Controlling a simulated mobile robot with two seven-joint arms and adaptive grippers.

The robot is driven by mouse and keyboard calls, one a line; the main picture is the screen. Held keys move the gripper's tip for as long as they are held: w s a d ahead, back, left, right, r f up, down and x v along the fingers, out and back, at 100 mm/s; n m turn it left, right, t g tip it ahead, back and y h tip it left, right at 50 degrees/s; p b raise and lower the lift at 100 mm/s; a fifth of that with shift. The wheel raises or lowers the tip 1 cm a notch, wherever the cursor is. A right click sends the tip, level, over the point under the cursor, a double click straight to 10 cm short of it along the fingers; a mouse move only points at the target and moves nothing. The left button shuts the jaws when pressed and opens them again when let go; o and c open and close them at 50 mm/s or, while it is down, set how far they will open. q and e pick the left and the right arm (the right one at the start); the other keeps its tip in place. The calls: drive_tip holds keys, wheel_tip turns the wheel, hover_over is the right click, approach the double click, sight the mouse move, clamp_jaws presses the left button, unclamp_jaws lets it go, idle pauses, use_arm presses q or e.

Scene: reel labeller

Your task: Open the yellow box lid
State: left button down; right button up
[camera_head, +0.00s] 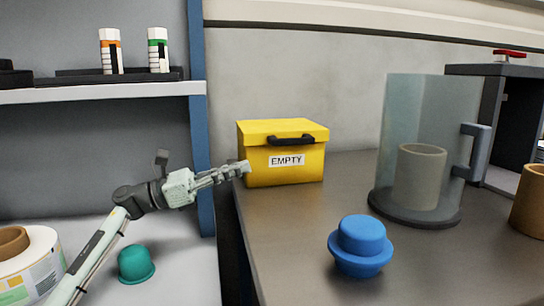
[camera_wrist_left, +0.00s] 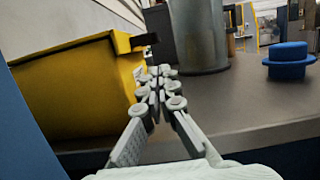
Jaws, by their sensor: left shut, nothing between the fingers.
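The yellow box (camera_head: 283,160) stands on the dark table against the wall. Its lid (camera_head: 275,129) looks closed, with a black handle (camera_head: 291,139) at the front top edge and an "EMPTY" label below it. My left gripper (camera_head: 243,168) is shut and empty, at the box's front left side below the lid. I cannot tell whether the fingertips touch the box. In the left wrist view the shut fingers (camera_wrist_left: 158,78) point past the yellow box (camera_wrist_left: 75,90), with the handle (camera_wrist_left: 145,40) above them. My right gripper is not in view.
A clear cylinder with a side handle (camera_head: 475,150) covers a grey cup-like roll (camera_head: 420,175) to the right. A blue knobbed piece (camera_head: 360,246) lies near the front. A blue post (camera_head: 200,120) stands left of the box. A shelf (camera_head: 100,93) holds two small bottles.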

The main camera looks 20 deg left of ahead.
sight(281, 132)
use_arm(q)
drive_tip(key=shift+w+d+r+p, duration=0.2)
drive_tip(key=shift+d+r, duration=0.1)
drive_tip(key=shift+d, duration=0.2)
drive_tip(key=shift+w+d+r+p, duration=0.15)
drive_tip(key=shift+d+r, duration=0.1)
drive_tip(key=shift+d, duration=0.2)
drive_tip(key=p+x, duration=0.1)
drive_tip(key=x, duration=0.5)
drive_tip(key=shift+w+d, duration=0.45)
drive_tip(key=shift+d, duration=0.1)
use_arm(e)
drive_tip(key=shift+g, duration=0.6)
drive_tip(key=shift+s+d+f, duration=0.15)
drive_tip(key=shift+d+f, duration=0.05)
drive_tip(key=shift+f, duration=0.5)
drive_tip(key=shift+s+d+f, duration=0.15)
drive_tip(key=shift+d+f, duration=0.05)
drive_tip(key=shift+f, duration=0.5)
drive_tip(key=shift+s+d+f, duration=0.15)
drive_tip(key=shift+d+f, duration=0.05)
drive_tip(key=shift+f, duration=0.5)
use_arm(q)
drive_tip(key=shift+r, duration=0.1)
